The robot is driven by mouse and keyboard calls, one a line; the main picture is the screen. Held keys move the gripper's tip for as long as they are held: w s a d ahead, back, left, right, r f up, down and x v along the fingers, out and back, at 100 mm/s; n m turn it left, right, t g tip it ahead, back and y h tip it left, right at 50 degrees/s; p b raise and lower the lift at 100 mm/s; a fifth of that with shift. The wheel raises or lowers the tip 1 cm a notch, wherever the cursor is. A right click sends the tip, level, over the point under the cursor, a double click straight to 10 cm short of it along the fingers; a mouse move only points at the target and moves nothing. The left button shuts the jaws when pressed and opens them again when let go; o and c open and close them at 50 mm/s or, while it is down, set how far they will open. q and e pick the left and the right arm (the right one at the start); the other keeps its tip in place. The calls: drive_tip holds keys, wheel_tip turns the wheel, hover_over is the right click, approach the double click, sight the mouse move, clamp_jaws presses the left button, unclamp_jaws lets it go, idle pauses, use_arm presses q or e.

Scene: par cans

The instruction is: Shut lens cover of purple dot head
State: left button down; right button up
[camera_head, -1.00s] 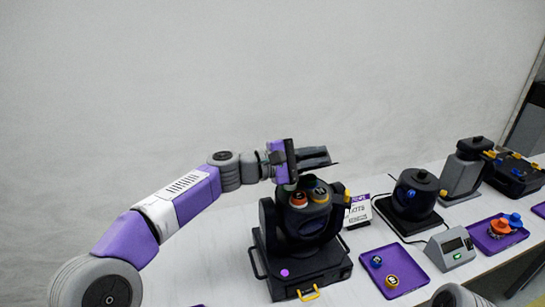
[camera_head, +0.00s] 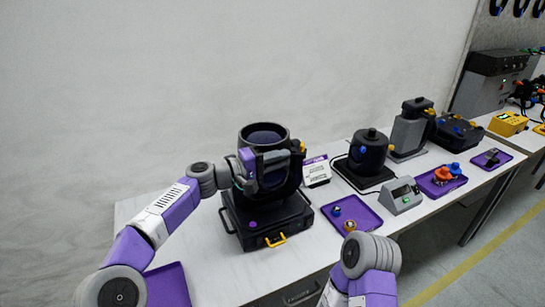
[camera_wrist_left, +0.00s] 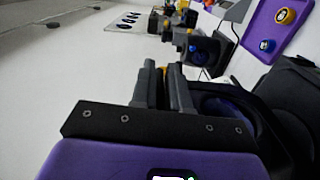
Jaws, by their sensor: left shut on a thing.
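The purple dot head (camera_head: 268,188) is a black lamp on a black base with a purple dot (camera_head: 253,225) on its front. Its round barrel (camera_head: 263,135) faces up and its dark blue lens shows inside, uncovered. A yellow tab (camera_head: 302,146) is on its right side. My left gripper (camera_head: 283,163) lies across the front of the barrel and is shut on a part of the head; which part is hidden. In the left wrist view its fingers (camera_wrist_left: 162,72) are close together beside the dark rim and lens (camera_wrist_left: 235,112). My right gripper is out of view.
A white label card (camera_head: 317,171) stands to the right of the head. Beyond are another black lamp (camera_head: 368,155), a grey box with a screen (camera_head: 402,196) and a purple tray (camera_head: 352,212) with small caps. An empty purple tray (camera_head: 167,287) is at front left.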

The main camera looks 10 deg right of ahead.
use_arm(q)
drive_tip(key=shift+f, duration=0.3)
drive_tip(key=c, duration=1.2)
unclamp_jaws()
drive_tip(key=shift+r, duration=0.1)
drive_tip(key=v, duration=0.7)
drive_tip(key=shift+a, duration=0.3)
